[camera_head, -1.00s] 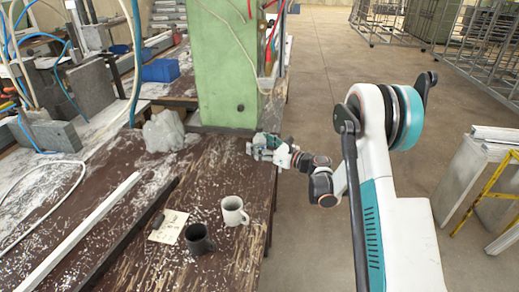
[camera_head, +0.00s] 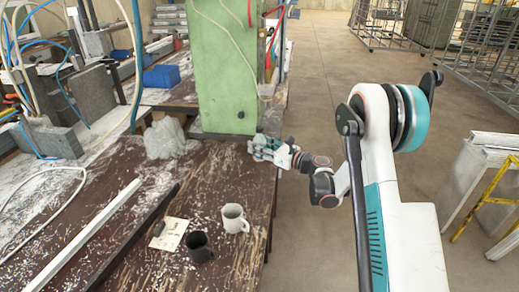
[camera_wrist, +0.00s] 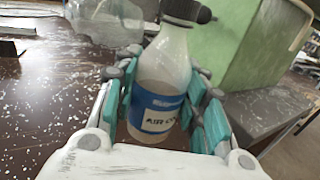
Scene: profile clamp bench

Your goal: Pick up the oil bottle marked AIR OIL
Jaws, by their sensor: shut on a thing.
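The oil bottle (camera_wrist: 162,75) stands out in the wrist view, whitish and translucent, with a dark cap and a blue and white label whose visible text begins "AIR". It is between the teal finger pads of my gripper (camera_wrist: 165,105), which is shut on it. The bottle looks roughly upright in that view, and its lower end is partly hidden. In the head view my gripper (camera_head: 264,145) is at the right edge of the brown bench, by the green column. The bottle cannot be made out clearly there.
The green column (camera_head: 222,70) rises close behind my gripper. A clear plastic bag (camera_head: 164,137) lies to its left. A white mug (camera_head: 234,218), a dark mug (camera_head: 199,246) and a paper note (camera_head: 169,233) are nearer on the bench (camera_head: 130,215). Open floor lies to the right.

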